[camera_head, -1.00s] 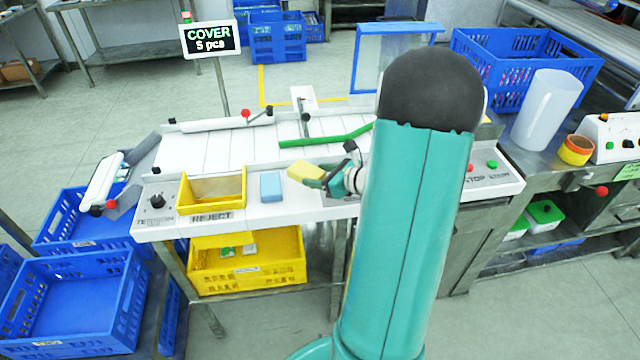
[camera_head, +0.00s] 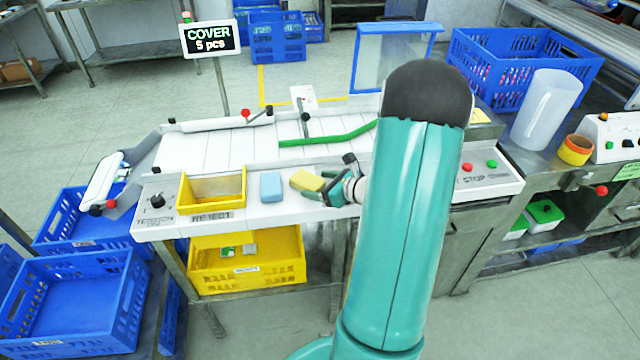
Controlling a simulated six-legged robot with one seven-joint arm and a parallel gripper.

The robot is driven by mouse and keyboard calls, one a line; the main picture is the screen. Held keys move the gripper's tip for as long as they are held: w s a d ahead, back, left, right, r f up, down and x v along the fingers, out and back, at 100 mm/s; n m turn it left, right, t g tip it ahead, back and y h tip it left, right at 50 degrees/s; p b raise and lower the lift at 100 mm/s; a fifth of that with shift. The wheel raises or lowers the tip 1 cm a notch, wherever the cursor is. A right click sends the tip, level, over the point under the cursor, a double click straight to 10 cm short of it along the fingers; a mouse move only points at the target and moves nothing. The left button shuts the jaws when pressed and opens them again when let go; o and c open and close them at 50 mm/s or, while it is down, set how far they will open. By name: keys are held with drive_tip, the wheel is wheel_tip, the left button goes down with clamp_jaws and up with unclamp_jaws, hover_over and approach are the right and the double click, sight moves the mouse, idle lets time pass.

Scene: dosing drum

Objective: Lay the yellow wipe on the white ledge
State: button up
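The yellow wipe (camera_head: 306,181) lies on or just over the white ledge (camera_head: 262,213), the front strip of the conveyor frame. It is right of a light blue block (camera_head: 271,187), with a small gap between them. My gripper (camera_head: 323,187) is at the right end of the wipe, low over the ledge. Its dark green fingers look spread apart, one nearer the front edge and one farther back. My arm hides the ledge to the right of the gripper.
A yellow reject bin (camera_head: 212,203) is set in the ledge at left. A green bar (camera_head: 325,135) crosses the white conveyor behind. Red and green buttons (camera_head: 479,166) sit right of my arm. A yellow crate (camera_head: 247,277) stands below.

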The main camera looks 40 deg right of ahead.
drive_tip(key=shift+s+r, duration=0.1)
drive_tip(key=shift+r, duration=0.1)
drive_tip(key=v, duration=1.2)
drive_tip(key=w+a+r+n+g+y, duration=0.2)
drive_tip(key=a+r+n+g, duration=0.2)
drive_tip(key=a+n, duration=0.55)
drive_tip(key=w+a+r+n+g+y, duration=0.15)
drive_tip(key=a+r+n+g, duration=0.35)
drive_tip(key=a, duration=0.8)
drive_tip(key=s+a+r+n+h, duration=0.3)
drive_tip(key=a+n, duration=0.3)
drive_tip(key=n, duration=0.3)
drive_tip(key=s+a+r+n+t+h, duration=0.1)
drive_tip(key=s+a+r+n+h, duration=0.2)
drive_tip(key=n, duration=0.7)
wheel_tip(320, 180, up, 2)
drive_tip(key=s+a, duration=0.2)
drive_tip(key=shift+a+r, duration=0.2)
drive_tip(key=shift+a, duration=0.2)
